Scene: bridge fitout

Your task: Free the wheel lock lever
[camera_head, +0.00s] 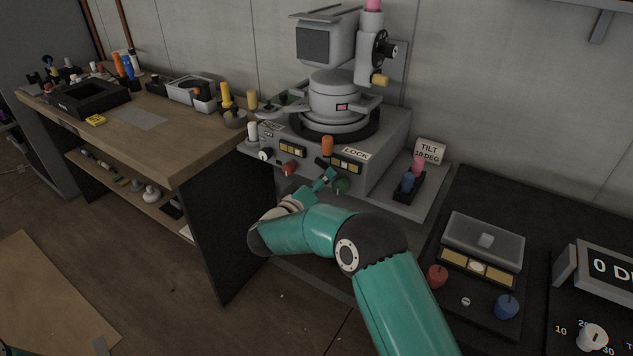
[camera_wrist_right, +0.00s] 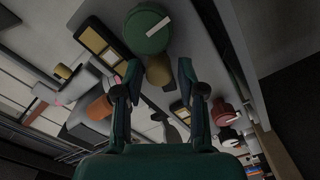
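A grey machine (camera_head: 392,135) on the bench carries a LOCK label (camera_head: 356,154) on its front edge. An orange handle (camera_head: 327,146) stands beside the label; which control is the wheel lock lever I cannot tell for sure. My right gripper (camera_head: 327,178) is at the machine's front face, below the orange handle and close to a green knob (camera_head: 341,186). In the wrist view my right gripper (camera_wrist_right: 158,78) is open, with the green knob (camera_wrist_right: 147,30) just beyond the fingertips and an orange part (camera_wrist_right: 100,107) outside one finger.
A red knob (camera_head: 289,168) sits left on the front face. A wooden workbench (camera_head: 185,143) is at left. A panel with red and blue knobs (camera_head: 470,285) is front right.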

